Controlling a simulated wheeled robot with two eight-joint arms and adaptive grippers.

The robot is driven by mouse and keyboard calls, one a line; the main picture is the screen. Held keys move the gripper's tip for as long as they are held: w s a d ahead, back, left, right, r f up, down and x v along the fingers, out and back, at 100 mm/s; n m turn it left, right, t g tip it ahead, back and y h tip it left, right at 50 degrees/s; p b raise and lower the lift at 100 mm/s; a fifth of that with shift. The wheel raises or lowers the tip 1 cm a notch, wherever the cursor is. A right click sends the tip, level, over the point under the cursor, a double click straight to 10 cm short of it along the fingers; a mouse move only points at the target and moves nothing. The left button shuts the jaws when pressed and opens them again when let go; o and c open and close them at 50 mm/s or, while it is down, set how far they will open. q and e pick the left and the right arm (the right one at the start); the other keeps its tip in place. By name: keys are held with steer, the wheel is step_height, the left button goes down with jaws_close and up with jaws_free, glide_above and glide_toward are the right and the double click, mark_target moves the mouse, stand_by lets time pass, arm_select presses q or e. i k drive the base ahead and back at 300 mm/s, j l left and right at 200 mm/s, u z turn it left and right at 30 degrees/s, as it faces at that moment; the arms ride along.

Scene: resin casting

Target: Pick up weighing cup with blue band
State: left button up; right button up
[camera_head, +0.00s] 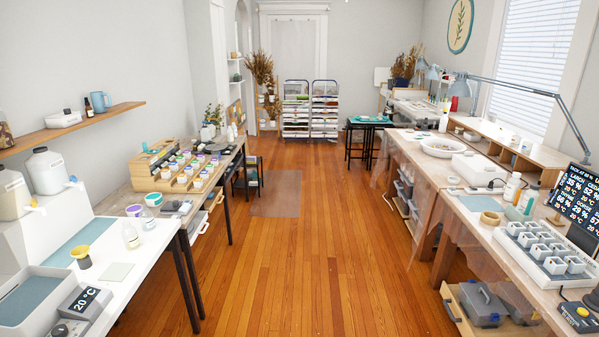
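No weighing cup with a blue band can be made out for certain at this size. Several small white cups (540,245) sit in a grey tray on the right bench, and any bands on them are too small to read. Several small jars with coloured tops (190,168) fill a wooden rack (150,182) farther back on the left. Neither of my grippers is in view.
A wooden floor aisle (300,260) runs clear between the left tables and the right bench (465,212). An open drawer (455,305) juts out low at the right. A black stool table (369,124) and shelf racks (310,108) stand at the back.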

mark_target(215, 155)
steer(key=i, duration=4.95)
steer(key=i+u, duration=0.2)
steer(key=i, duration=0.3)
steer(key=i+l+u, duration=0.25)
steer(key=i, duration=0.25)
steer(key=i+l+u, duration=0.2)
steer(key=i, duration=0.25)
steer(key=i+l+u, duration=0.25)
steer(key=i, duration=0.2)
steer(key=i+l+u, duration=0.5)
steer(key=u, duration=0.15)
steer(key=i+l+u, duration=0.15)
steer(key=l+u, duration=0.2)
steer(key=i+l+u, duration=0.15)
steer(key=l+u, duration=0.5)
steer(key=l, duration=0.15)
steer(key=i+l+u, duration=0.1)
steer(key=l+u, duration=0.25)
steer(key=k+l+u, duration=0.15)
steer(key=k+l, duration=0.45)
steer(key=i+j, duration=0.2)
steer(key=i, duration=0.15)
steer(key=i+j, duration=0.2)
steer(key=i, duration=0.15)
